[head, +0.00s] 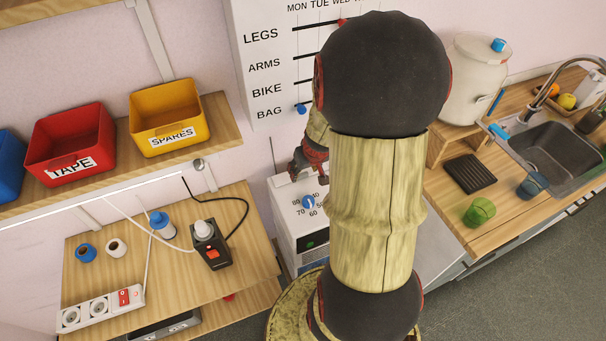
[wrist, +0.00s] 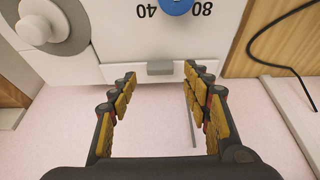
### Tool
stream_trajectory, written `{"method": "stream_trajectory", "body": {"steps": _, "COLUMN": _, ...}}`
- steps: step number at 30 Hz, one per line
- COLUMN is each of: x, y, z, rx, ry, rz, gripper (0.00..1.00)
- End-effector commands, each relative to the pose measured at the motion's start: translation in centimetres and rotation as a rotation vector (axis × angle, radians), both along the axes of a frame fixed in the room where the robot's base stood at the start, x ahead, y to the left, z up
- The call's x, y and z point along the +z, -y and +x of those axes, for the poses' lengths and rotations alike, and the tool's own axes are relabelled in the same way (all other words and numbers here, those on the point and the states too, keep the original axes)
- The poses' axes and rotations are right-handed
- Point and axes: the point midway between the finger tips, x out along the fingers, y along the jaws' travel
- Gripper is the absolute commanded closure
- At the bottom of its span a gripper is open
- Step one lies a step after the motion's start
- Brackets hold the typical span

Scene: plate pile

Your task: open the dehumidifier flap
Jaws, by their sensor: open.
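The dehumidifier (head: 290,197) is a white box with a blue dial and printed numbers, below the wall chart in the head view. The wrist view shows it upside down, with its blue dial (wrist: 176,4) at the top edge. A small grey tab (wrist: 160,68) sits at the edge of its white panel; I take this for the flap's tab. My gripper (wrist: 160,76) is open, its fingertips to either side of the tab and close to the panel edge. Contact cannot be told. In the head view my gripper (head: 308,163) is above the dehumidifier, partly hidden by my arm.
A wooden shelf (head: 225,133) with a red bin (head: 68,140) and a yellow bin (head: 168,112) is at the left. Below it, a wooden table (head: 150,280) holds a power strip (head: 100,308). A counter with a sink (head: 560,150) is at the right.

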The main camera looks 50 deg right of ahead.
Motion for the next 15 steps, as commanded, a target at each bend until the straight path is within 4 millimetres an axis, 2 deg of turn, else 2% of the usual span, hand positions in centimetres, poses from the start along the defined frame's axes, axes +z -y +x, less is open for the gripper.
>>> {"method": "stream_trajectory", "body": {"steps": 1, "x": -1.0, "y": 0.1, "z": 0.2, "rx": -0.001, "ry": -0.001, "rz": 0.002, "gripper": 0.52}}
{"method": "stream_trajectory", "body": {"steps": 6, "x": -2.4, "y": 0.4, "z": 0.8, "rx": -0.001, "ry": 0.001, "rz": 0.001, "gripper": 0.52}}
{"method": "stream_trajectory", "body": {"steps": 15, "x": -2.6, "y": 0.5, "z": 1.0, "rx": 0.000, "ry": 0.001, "rz": 0.000, "gripper": 0.52}}
